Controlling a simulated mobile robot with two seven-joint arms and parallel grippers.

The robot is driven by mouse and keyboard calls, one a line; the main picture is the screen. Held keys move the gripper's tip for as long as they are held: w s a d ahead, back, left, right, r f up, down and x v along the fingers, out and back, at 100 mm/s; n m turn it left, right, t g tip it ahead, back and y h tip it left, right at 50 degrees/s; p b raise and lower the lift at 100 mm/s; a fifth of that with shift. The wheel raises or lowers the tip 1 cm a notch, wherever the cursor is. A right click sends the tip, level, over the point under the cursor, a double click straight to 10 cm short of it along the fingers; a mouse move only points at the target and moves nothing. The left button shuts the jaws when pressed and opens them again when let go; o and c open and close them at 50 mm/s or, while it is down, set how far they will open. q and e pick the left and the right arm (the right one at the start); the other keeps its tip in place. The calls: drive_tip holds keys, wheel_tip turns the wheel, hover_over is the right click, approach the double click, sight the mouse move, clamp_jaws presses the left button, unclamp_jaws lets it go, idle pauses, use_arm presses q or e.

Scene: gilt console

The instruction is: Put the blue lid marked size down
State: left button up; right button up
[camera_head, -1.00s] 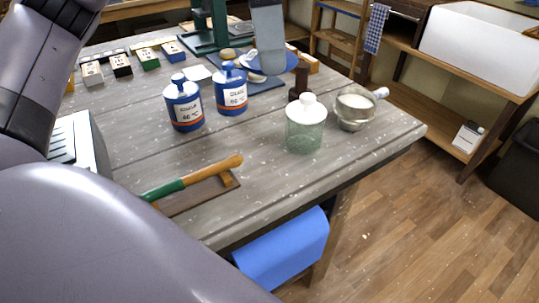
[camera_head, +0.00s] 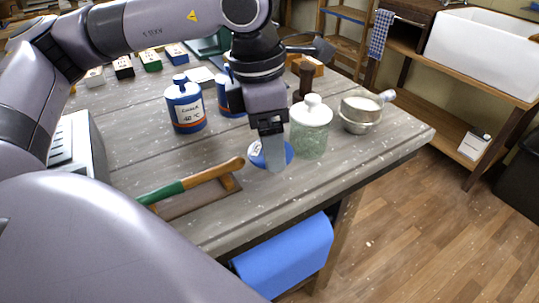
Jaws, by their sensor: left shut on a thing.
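My left gripper (camera_head: 271,153) comes down from above over the front part of the bench, to the left of the glass jar. It is shut on a blue lid (camera_head: 288,153), which shows on both sides of the grey finger, with some white marking on its left part. The finger hides the middle of the lid, so I cannot read the marking. The lid is close to the bench top; I cannot tell if it touches. My right gripper is not in view.
A clear jar with a white lid (camera_head: 310,133) stands just right of the gripper. Blue bottles (camera_head: 185,106) stand behind left. A green-and-wood-handled tool (camera_head: 190,181) lies front left. The bench's front edge (camera_head: 300,195) is near.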

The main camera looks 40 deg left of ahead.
sight(260, 153)
use_arm(q)
drive_tip(key=shift+f, duration=1.95)
drive_tip(key=shift+f, duration=0.1)
drive_tip(key=shift+f+b, duration=0.2)
drive_tip(key=shift+b, duration=0.25)
drive_tip(key=o, duration=1)
drive_tip(key=shift+r, duration=0.15)
drive_tip(key=shift+r, duration=0.1)
drive_tip(key=r, duration=0.4)
drive_tip(key=r+p, duration=0.1)
drive_tip(key=r, duration=0.3)
drive_tip(key=s+a+r, duration=0.1)
drive_tip(key=r, duration=0.3)
